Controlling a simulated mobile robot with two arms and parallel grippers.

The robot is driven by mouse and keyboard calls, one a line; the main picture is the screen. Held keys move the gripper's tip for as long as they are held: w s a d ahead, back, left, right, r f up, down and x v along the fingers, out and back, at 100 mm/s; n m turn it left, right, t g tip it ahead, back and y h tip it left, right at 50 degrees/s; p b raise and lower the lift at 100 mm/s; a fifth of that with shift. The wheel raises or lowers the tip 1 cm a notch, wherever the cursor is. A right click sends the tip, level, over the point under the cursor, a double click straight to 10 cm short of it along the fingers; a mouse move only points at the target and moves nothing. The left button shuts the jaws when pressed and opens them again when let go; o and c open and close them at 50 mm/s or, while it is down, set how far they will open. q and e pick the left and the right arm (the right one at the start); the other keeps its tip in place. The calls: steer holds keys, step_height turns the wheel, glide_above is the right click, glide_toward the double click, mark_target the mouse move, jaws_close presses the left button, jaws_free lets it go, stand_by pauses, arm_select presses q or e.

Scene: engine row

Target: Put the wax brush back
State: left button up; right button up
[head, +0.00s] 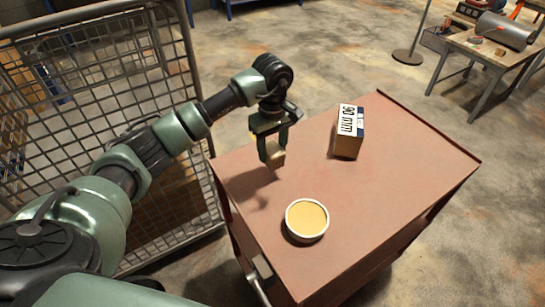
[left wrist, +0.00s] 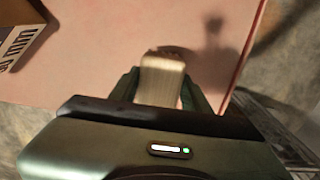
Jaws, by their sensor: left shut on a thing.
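My left gripper (head: 270,150) is shut on the wax brush (head: 277,160), a small pale, wood-coloured piece between the fingers. The gripper points down and holds it above the left part of the red-brown cart top (head: 400,170). In the left wrist view the brush (left wrist: 161,80) shows as a pale, streaked block between the fingers; the rest of it is hidden. A round, pale-rimmed tin of yellow wax (head: 307,218) stands on the cart, nearer me than the gripper. My right gripper is not in view.
A cardboard box marked "90 mm" (head: 347,132) stands on the cart, right of the gripper. The cart's right side is clear. A wire mesh cage (head: 90,80) stands left of the cart. A workbench (head: 490,50) with tools is at the far right.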

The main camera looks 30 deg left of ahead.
arm_select(q)
steer(key=shift+f, duration=0.2)
steer(key=shift+s+f, duration=0.1)
steer(key=shift+f, duration=0.3)
step_height(320, 180, down, 3)
steer(key=shift+r+p, duration=0.2)
steer(key=shift+p, duration=0.3)
steer(key=shift+f, duration=0.35)
steer(key=shift+f+b, duration=0.2)
steer(key=shift+b, duration=0.1)
steer(key=o, duration=1.3)
steer(key=shift+r, duration=0.1)
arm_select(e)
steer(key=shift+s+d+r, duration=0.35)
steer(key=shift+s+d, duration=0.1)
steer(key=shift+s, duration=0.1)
